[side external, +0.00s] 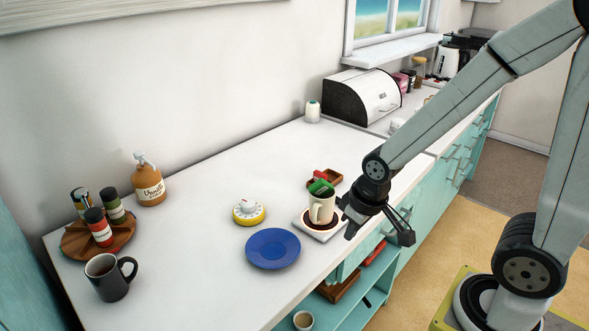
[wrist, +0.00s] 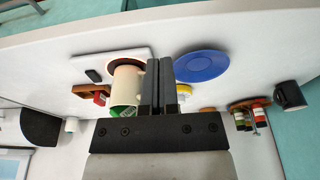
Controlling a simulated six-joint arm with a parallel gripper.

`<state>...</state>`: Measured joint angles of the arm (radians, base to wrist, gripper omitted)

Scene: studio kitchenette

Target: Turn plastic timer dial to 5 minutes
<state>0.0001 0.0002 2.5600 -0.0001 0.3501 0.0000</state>
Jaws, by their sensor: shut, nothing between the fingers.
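The plastic timer (side external: 248,211) sits on the white counter, with a yellow base and a white dial facing up. The dial's markings are too small to read. In the wrist view only a yellow and white part of the timer (wrist: 185,90) shows beside my fingers; the rest is hidden. My gripper (side external: 350,233) is over the counter's front edge, to the right of the timer and well apart from it. In the wrist view its two fingers (wrist: 159,65) are together, with nothing held.
A cream mug (side external: 321,209) with something green at its top stands on a white square base (side external: 307,232), between my gripper and the timer. A blue plate (side external: 272,248) lies in front of the timer. Bare counter is left of the timer.

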